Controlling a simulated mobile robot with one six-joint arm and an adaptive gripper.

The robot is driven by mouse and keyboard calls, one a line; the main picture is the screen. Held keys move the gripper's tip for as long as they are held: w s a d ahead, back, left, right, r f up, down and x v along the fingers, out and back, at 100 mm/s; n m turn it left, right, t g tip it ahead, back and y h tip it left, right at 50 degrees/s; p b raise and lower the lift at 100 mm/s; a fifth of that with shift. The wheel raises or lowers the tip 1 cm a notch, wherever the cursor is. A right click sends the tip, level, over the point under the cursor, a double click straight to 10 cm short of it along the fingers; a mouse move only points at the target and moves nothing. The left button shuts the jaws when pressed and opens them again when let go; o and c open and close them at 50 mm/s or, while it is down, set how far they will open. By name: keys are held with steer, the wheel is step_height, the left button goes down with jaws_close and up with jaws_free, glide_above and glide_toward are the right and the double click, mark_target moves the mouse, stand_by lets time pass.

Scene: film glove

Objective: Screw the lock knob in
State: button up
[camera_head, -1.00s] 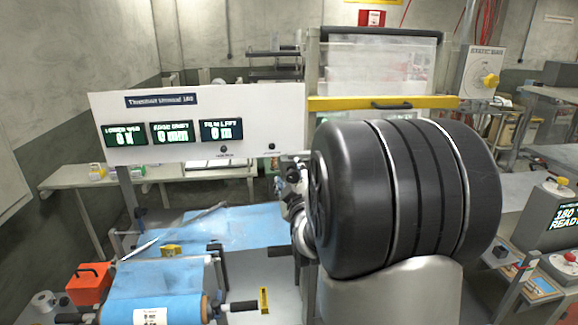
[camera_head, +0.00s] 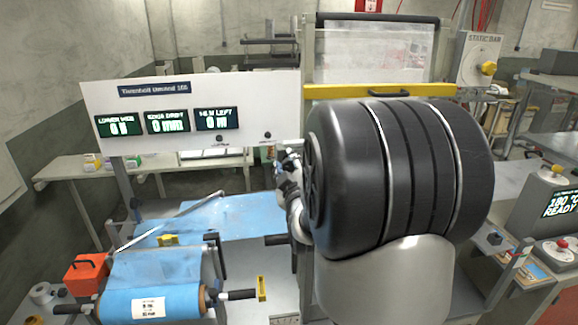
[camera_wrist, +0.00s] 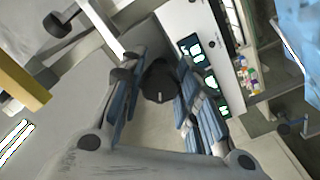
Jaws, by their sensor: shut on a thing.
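My gripper (camera_wrist: 160,68) shows in the wrist view with its two blue-padded fingers closed on a round black knob (camera_wrist: 160,84). The knob has a small pale mark and looks like the lock knob. I cannot tell whether it touches any threaded seat. In the head view my dark arm hides much of the middle right, and the fingertips and held knob are hard to make out there. A blue film roll (camera_head: 150,305) with a white label lies at the lower left, and a blue film sheet (camera_head: 230,216) stretches behind it.
A yellow bar (camera_head: 380,91) crosses behind my arm. A red box (camera_head: 86,275) sits at left. A control box (camera_head: 552,205) is at right.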

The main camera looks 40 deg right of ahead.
steer(key=shift+c, duration=0.7)
steer(key=shift+b, duration=0.45)
steer(key=shift+f+m+b, duration=0.1)
steer(key=shift+m+b, duration=0.65)
steer(key=shift+m, duration=0.05)
steer(key=m+b, duration=0.4)
steer(key=shift+b, duration=0.35)
steer(key=m+b, duration=0.4)
steer(key=m, duration=0.1)
steer(key=shift+m, duration=0.4)
steer(key=o, duration=1.1)
